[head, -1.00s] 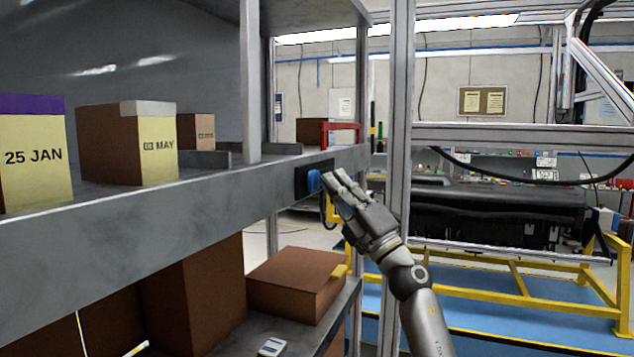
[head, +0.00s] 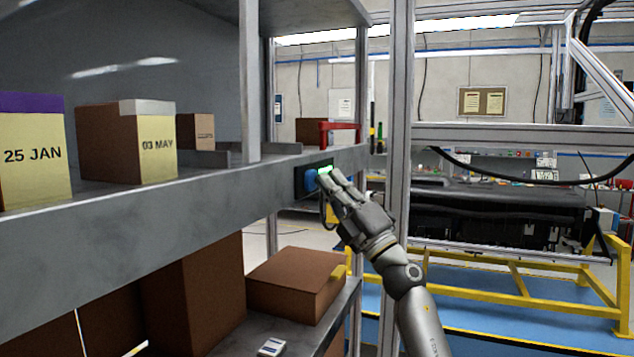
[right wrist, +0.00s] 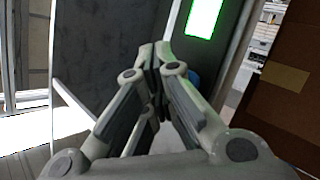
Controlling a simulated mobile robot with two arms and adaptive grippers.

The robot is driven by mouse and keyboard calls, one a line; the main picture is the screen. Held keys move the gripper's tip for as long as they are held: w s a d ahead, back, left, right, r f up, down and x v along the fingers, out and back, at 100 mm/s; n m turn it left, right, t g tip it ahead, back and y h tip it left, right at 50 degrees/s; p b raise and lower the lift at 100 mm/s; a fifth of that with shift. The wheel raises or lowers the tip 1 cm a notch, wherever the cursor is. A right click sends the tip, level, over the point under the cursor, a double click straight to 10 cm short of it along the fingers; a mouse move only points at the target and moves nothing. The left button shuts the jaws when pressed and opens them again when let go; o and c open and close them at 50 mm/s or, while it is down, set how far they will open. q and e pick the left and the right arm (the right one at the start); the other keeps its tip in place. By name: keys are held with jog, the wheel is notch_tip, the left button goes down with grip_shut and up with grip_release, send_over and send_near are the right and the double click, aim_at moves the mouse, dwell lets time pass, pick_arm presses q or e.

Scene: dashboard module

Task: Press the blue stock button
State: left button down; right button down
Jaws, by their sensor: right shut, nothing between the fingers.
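The blue stock button (head: 310,180) sits on a dark panel on the front edge of the grey shelf in the head view. A green light (head: 325,171) glows beside it. My right gripper (head: 330,178) is shut and empty, its fingertips at the button, partly covering the panel. In the right wrist view, the shut fingertips (right wrist: 158,50) point at the panel, and a sliver of the blue button (right wrist: 194,77) shows behind them. The lit green rectangle (right wrist: 205,17) is above. Exact contact is hidden by the fingers. My left gripper is not in view.
The shelf edge (head: 150,220) runs along the left, bearing boxes marked 25 JAN (head: 33,153) and 03 MAY (head: 125,143). Brown boxes (head: 296,284) stand on the lower shelf. A metal post (head: 397,120) rises close to my right arm. A red bracket (head: 340,128) stands behind the panel.

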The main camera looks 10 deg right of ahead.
dwell(0.5)
jog(key=shift+s+d+p, duration=0.45)
jog(key=shift+s+d, duration=0.05)
jog(key=shift+d, duration=0.15)
jog(key=s+d, duration=0.1)
jog(key=s+d+p, duration=0.1)
jog(key=d, duration=0.2)
jog(key=shift+s+d+p, duration=0.1)
jog(key=shift+s+p, duration=0.2)
jog(key=shift+s, duration=0.1)
dwell(0.4)
